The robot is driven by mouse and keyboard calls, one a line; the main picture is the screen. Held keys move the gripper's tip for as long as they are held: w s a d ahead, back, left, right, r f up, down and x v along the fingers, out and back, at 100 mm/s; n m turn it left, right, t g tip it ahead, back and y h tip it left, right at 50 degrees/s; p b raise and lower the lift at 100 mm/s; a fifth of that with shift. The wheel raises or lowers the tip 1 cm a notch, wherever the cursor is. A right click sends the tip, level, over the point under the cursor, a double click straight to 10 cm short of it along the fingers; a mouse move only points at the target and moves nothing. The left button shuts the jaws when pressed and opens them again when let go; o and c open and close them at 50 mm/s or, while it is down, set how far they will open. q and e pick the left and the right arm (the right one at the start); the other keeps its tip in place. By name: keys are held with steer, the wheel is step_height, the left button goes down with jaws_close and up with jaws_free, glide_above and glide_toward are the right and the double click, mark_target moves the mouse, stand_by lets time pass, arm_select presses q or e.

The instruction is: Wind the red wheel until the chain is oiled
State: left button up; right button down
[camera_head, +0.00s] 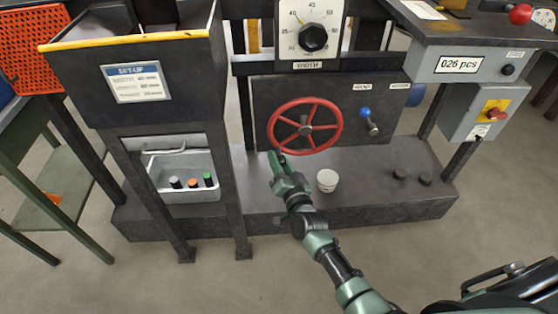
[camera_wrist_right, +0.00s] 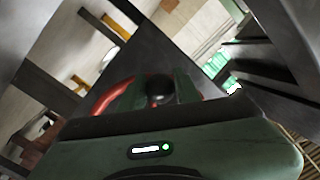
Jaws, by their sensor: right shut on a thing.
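The red wheel (camera_head: 306,126) with spokes and a grey hub stands upright on the front of a dark panel in the head view. Part of its red rim (camera_wrist_right: 110,96) shows in the right wrist view. My right gripper (camera_head: 276,156) is at the lower left of the wheel's rim. It is shut on the wheel's dark rounded handle (camera_wrist_right: 159,86), which shows between the fingers in the wrist view; in the head view the fingers hide the handle. I cannot make out the chain. My left gripper is not in view.
A blue-knobbed lever (camera_head: 366,114) is right of the wheel. A white pot (camera_head: 327,181) stands on the dark base (camera_head: 370,222). Above is a width dial (camera_head: 309,28); at left, a grey bin (camera_head: 183,190) holds several small bottles. A switch box (camera_head: 484,112) is at right.

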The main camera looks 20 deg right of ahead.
mark_target(272, 136)
steer(key=shift+a+r, duration=0.1)
stand_by(0.5)
steer(key=shift+w+a+r+m, duration=0.1)
steer(key=shift+a+r+m, duration=0.2)
steer(key=shift+m, duration=0.3)
steer(key=shift+w+a+r+m+t, duration=0.1)
steer(key=shift+a+r+m+t, duration=0.2)
steer(key=shift+r+m, duration=0.35)
step_height(272, 136, up, 10)
steer(key=m+t+h, duration=0.1)
steer(key=m+h, duration=0.2)
steer(key=m, duration=0.9)
steer(key=shift+f+t, duration=0.2)
steer(key=shift+t, duration=0.2)
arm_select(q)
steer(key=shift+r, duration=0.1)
arm_select(e)
steer(key=shift+d, duration=0.1)
steer(key=c, duration=1)
jaws_free()
steer(key=shift+c, duration=0.2)
